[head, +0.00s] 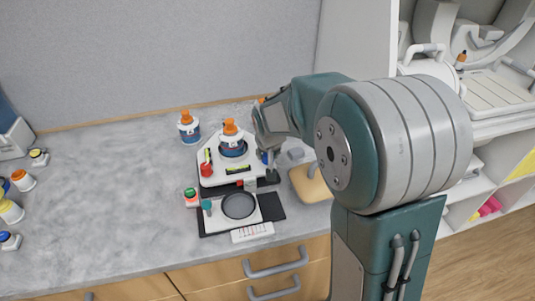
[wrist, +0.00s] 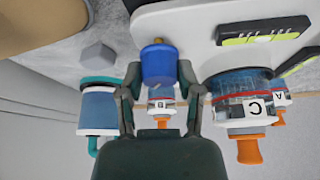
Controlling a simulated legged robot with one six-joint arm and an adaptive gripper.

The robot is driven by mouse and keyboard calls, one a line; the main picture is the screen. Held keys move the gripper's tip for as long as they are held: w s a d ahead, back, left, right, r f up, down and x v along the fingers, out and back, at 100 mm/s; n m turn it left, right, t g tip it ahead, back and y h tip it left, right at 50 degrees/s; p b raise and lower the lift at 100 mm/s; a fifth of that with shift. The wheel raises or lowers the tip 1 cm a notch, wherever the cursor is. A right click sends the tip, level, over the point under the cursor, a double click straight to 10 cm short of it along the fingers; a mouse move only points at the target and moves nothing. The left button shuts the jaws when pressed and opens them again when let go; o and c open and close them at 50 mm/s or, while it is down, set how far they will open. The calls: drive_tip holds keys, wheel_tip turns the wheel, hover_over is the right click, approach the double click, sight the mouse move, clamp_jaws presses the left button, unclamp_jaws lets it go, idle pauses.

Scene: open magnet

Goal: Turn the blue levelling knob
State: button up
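The blue levelling knob (wrist: 159,66) stands at the edge of a white device (wrist: 200,25) in the wrist view, with a small orange-brown tip. My gripper (wrist: 159,72) has one finger on each side of the knob, very close to it; I cannot tell whether both touch. In the head view, my gripper (head: 266,148) is at the right side of the white device (head: 211,180), and the knob (head: 264,158) is mostly hidden by it. Yellow-green bubble levels (wrist: 262,37) lie on the device.
A bottle labelled C (wrist: 240,100) stands on the device, close to my gripper. A dark round plate (head: 238,206) is in front, with a red knob (head: 206,170) at the left. A teal-rimmed cup (wrist: 98,108) is near my finger. The left counter (head: 110,200) is mostly clear.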

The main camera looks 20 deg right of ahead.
clamp_jaws()
drive_tip(key=shift+n, duration=0.4)
drive_tip(key=o, duration=0.9)
unclamp_jaws()
drive_tip(key=shift+c, duration=0.2)
drive_tip(key=shift+r, duration=0.1)
drive_tip(key=shift+s+r, duration=0.1)
drive_tip(key=shift+r, duration=0.25)
drive_tip(key=v, duration=1.1)
drive_tip(key=shift+s, duration=0.15)
